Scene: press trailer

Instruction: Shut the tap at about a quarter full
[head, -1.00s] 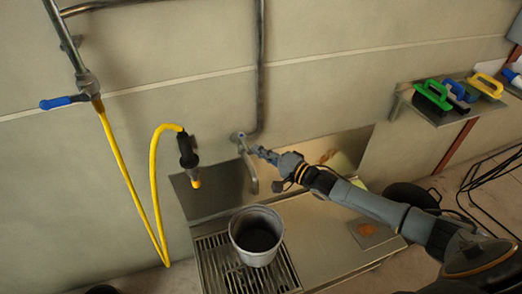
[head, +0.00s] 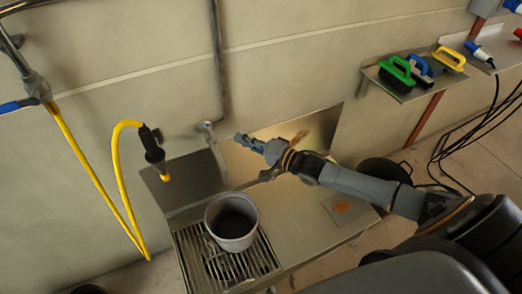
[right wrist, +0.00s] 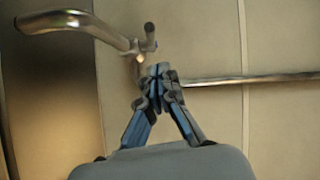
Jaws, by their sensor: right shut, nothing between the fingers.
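The metal tap (head: 207,128) is on the wall, its spout (head: 218,165) hanging down above and behind the bucket. The grey bucket (head: 236,240) stands upright on the grate (head: 205,262). Its inside is dark, and I cannot tell the water level or see a stream. My right gripper (head: 240,138) is shut and empty, a short way right of the tap in the head view. In the right wrist view its closed fingertips (right wrist: 160,72) point at the tap body (right wrist: 138,48), with the small lever (right wrist: 150,36) just above them. My left gripper is not in view.
A yellow hose (head: 115,195) with a black spray nozzle (head: 152,146) hangs left of the tap. A wall shelf (head: 400,90) at right holds several coloured brushes. Dark cables (head: 445,150) hang at far right. The metal bench is bare right of the bucket.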

